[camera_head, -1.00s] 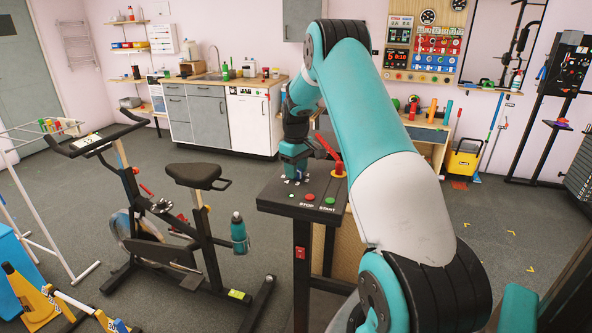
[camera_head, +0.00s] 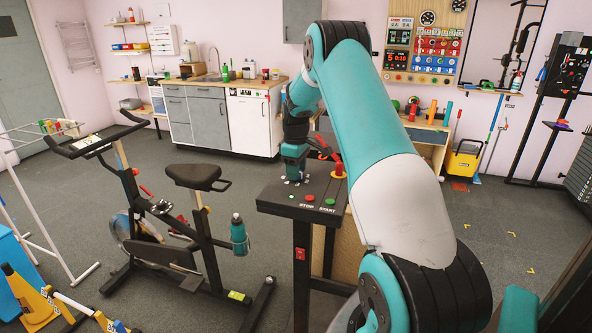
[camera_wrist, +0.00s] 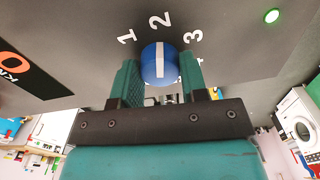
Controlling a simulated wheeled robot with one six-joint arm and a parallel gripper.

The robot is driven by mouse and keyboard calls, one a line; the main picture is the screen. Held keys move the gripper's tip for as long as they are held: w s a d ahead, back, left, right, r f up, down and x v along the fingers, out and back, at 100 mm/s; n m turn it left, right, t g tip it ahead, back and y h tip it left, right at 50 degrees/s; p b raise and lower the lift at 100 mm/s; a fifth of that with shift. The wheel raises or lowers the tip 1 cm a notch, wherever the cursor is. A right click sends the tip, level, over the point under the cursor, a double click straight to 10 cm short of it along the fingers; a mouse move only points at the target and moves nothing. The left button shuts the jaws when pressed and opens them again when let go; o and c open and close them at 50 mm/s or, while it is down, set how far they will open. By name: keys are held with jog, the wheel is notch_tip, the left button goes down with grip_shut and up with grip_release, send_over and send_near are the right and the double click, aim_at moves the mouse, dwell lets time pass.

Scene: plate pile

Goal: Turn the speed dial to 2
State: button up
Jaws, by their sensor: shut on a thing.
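The speed dial (camera_wrist: 157,66) is a round blue knob with a white pointer line, on a dark panel. White numerals 1, 2 and 3 arc around its far side, and the pointer is lined up with the 2 (camera_wrist: 160,20). My gripper (camera_wrist: 160,78) is shut on the dial, one teal finger on each side. In the head view my gripper (camera_head: 293,176) reaches down onto the control console (camera_head: 275,196), and the dial is hidden there.
The console carries a red STOP button (camera_head: 308,198), a green START button (camera_head: 330,201) and a red and yellow knob (camera_head: 338,170) close by my gripper. An exercise bike (camera_head: 198,178) stands left of the console. Open floor lies to the right.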

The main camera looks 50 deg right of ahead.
jog(key=o, duration=0.9)
jog(key=shift+o, duration=0.2)
jog(key=shift+r, duration=0.2)
notch_tip(320, 180, up, 17)
jog(key=b, duration=0.3)
jog(key=shift+a+r, duration=0.1)
